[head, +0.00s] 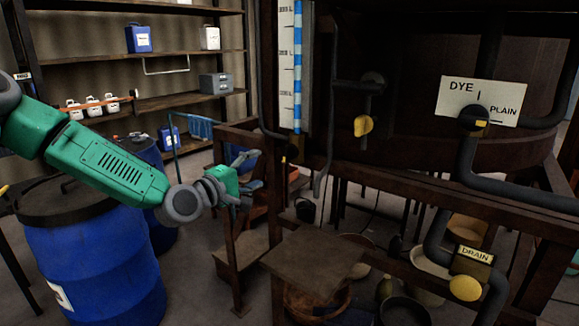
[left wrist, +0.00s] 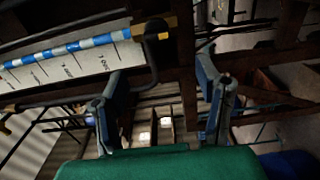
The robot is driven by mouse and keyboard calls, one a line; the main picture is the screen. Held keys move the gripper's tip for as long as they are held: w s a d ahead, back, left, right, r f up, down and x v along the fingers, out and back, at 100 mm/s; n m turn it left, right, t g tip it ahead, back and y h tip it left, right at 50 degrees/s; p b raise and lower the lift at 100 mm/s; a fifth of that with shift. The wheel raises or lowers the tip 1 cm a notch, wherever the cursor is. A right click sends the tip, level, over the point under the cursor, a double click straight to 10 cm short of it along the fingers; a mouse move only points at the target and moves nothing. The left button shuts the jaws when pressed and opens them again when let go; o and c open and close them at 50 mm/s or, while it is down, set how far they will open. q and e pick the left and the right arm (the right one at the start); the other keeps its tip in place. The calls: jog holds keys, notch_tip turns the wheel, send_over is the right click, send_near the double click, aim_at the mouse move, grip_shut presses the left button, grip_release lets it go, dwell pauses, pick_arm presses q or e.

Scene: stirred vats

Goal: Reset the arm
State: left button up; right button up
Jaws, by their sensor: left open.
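My left arm is green and grey and comes in from the left in the head view. It reaches over a blue drum toward the middle. My left gripper (head: 247,176) is at its end, in front of the wooden steps and left of the vat frame. In the left wrist view, the two fingers of my left gripper (left wrist: 162,98) stand wide apart with nothing between them. The gripper is open and empty. My right arm and gripper are in neither view.
Blue drums (head: 95,265) stand below my left arm. The vat frame's beam (head: 430,170) and a small brown platform (head: 316,262) lie to the right. A level gauge (head: 290,65) hangs above. Shelves (head: 180,102) with jugs are behind. Some floor (head: 200,285) is clear.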

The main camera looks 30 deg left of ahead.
pick_arm(q)
jog(key=s+d+f+m+g+b, duration=0.1)
jog(key=s+d+f+m+g, duration=0.3)
jog(key=f, duration=0.5)
jog(key=s+d+f+m+g+h+b, duration=0.1)
jog(key=s+d+f+m+g, duration=0.3)
jog(key=f, duration=0.6)
jog(key=s+d+f+m+g+b, duration=0.2)
jog(key=s+d+f, duration=0.35)
jog(key=f, duration=0.35)
jog(key=s+d+f+m+g, duration=0.1)
jog(key=s+f+m+g, duration=0.1)
jog(key=s+f, duration=0.2)
jog(key=s+d+f+m+g+y+b, duration=0.1)
jog(key=s+f+m+g, duration=0.2)
jog(key=s, duration=0.8)
jog(key=s+d+f+m+g+y+b, duration=0.1)
jog(key=s+f+m+g, duration=0.1)
jog(key=s+f, duration=0.5)
jog(key=shift+s+m, duration=0.5)
jog(key=shift+s, duration=0.05)
jog(key=shift+w, duration=0.15)
jog(key=shift+c, duration=0.2)
